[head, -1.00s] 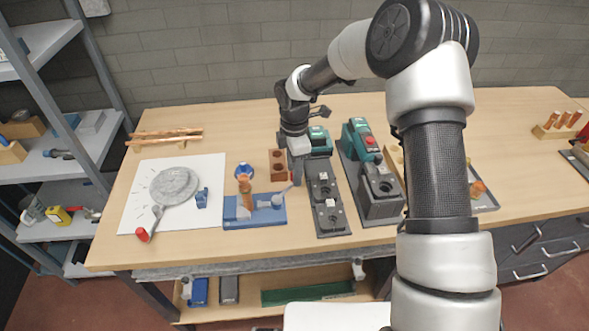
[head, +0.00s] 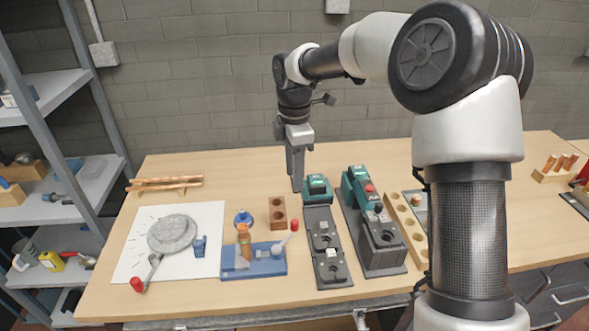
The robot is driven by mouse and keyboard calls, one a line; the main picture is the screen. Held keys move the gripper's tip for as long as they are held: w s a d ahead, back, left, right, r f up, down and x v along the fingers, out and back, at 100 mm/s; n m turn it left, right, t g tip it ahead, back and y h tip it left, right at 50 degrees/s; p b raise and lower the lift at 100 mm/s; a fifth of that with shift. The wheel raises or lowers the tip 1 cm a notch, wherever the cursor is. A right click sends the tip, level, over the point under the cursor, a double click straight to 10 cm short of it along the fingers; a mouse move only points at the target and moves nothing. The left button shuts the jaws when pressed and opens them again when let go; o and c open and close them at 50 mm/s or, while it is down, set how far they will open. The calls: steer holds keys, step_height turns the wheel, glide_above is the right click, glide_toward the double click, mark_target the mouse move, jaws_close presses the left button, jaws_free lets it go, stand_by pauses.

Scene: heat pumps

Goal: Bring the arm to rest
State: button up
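My gripper (head: 297,185) points straight down in the head view, above the rear middle of the workbench (head: 230,165). It is behind the brown block with holes (head: 278,213) and left of the green-topped device (head: 318,188). Its fingers look close together, but their gap is too small to make out. I see nothing held in it. My arm reaches in from the right, bent high at the elbow.
A blue fixture (head: 255,262) and a white sheet (head: 125,262) with a grey disc (head: 172,234) lie at left. A second green device (head: 372,225) stands right of centre. Copper pipes (head: 165,183) rest at back left. A shelf rack (head: 100,180) stands at far left. The rear bench is mostly clear.

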steer(key=shift+r, duration=0.4)
steer(key=s+d+r+m+t+h, duration=0.1)
steer(key=s+d+r+m+t, duration=0.2)
steer(key=s+d+r+m, duration=0.95)
steer(key=s+d+m+t, duration=0.1)
steer(key=s+m, duration=0.3)
steer(key=s, duration=0.3)
steer(key=s+d+f+m+t+y, duration=0.1)
steer(key=s+d+m, duration=0.1)
steer(key=s+m, duration=0.3)
steer(key=s, duration=0.3)
steer(key=shift+s+f+t, duration=0.25)
steer(key=shift+s+t, duration=0.05)
